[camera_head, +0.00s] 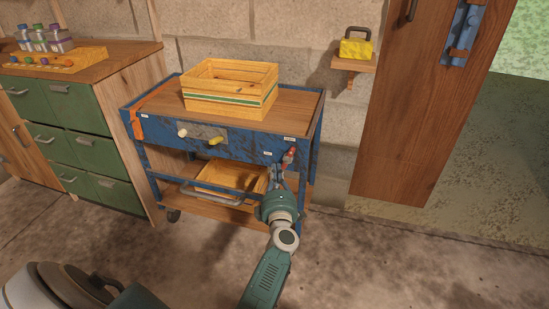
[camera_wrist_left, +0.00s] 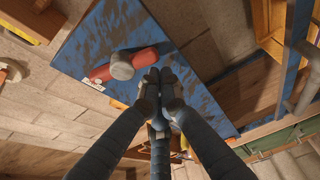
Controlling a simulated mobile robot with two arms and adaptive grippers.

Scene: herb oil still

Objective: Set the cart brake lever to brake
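The cart (camera_head: 240,143) is blue with a wooden top and stands against the block wall. Its red brake lever (camera_head: 290,154) is at the right end of the front panel, near two small white labels too small to read. In the left wrist view the lever (camera_wrist_left: 140,60) is a red bar with a round grey hub. My left gripper (camera_head: 282,172) is right below the lever. In the wrist view its fingers (camera_wrist_left: 160,78) are closed together beside the lever's right end, with nothing visible between them. Whether they touch the lever is unclear. My right gripper is not in view.
A green-drawer cabinet (camera_head: 88,110) is at left. A wall shelf (camera_head: 352,64) holds a yellow object (camera_head: 355,48). The floor right of the cart is clear.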

